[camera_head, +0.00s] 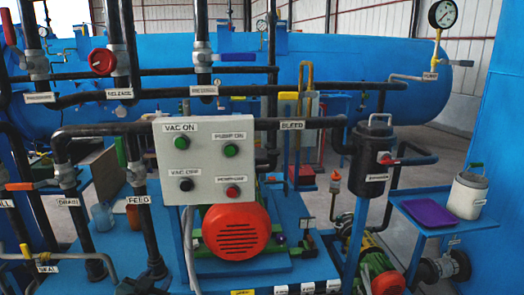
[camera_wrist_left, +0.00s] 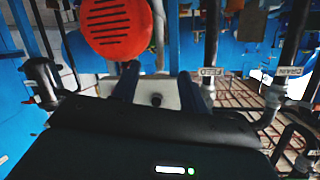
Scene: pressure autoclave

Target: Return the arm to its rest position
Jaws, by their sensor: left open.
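My left gripper (camera_wrist_left: 158,82) shows in the left wrist view with its two dark fingers apart and nothing between them. In the head view only a dark part of it (camera_head: 140,286) shows at the bottom edge, below the FEED pipe (camera_head: 148,225). The gripper is low in front of the pipework, left of the orange-red motor cover (camera_head: 236,232). That cover also shows in the left wrist view (camera_wrist_left: 115,25), which is turned upside down. My right gripper is not in view.
A grey control panel (camera_head: 205,160) with several buttons stands above the motor cover. Black pipes with valves stand at left, including the DRAIN pipe (camera_head: 80,230). A black canister (camera_head: 372,165) and a blue side shelf (camera_head: 425,222) with a purple tray (camera_head: 428,212) are at right.

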